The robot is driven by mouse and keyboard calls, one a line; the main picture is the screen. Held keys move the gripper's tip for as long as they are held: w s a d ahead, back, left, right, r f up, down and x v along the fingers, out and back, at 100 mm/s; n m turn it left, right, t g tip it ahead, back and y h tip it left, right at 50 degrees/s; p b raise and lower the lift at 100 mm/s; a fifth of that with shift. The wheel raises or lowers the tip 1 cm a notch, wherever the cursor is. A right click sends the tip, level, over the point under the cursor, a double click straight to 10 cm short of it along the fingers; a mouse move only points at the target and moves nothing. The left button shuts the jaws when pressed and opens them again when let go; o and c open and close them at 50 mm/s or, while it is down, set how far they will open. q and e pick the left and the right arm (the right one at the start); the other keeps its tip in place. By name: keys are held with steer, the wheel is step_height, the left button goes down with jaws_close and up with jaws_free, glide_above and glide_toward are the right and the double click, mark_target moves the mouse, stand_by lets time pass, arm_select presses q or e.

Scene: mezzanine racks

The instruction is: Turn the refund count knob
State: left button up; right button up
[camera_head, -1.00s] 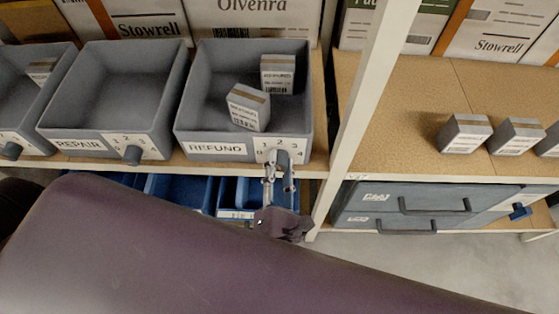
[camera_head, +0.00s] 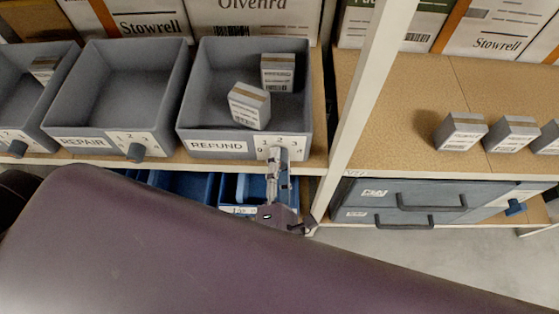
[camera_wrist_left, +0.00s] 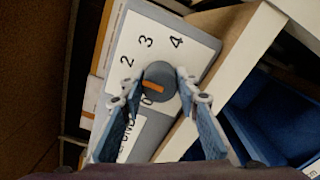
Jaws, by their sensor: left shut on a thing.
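The grey refund bin (camera_head: 215,132) stands on the shelf with a REFUND label and a dial plate (camera_head: 290,142) on its front. Two small boxes, one upright (camera_head: 277,72) and one tilted (camera_head: 249,106), sit in it. My left gripper (camera_head: 278,160) is in front of the dial, shut on the refund count knob, which it mostly covers there. In the left wrist view the dark round knob (camera_wrist_left: 160,75) lies between the fingers of my left gripper (camera_wrist_left: 158,84). Its orange mark lies nearly level in the picture. The 0, 2, 3 and 4 show; the 1 is hidden. My right gripper is not seen.
The repair bin (camera_head: 80,142) with its own knob (camera_head: 136,151) stands to the left. Blue bins (camera_head: 185,188) sit below the shelf. A white post (camera_head: 357,95) rises close to the right. Grey drawers (camera_head: 385,190) with handles lie beyond it.

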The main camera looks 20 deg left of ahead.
arm_select(q)
steer(key=o, duration=1.2)
steer(key=shift+c, duration=0.2)
steer(key=v, duration=0.7)
steer(key=shift+s, duration=0.25)
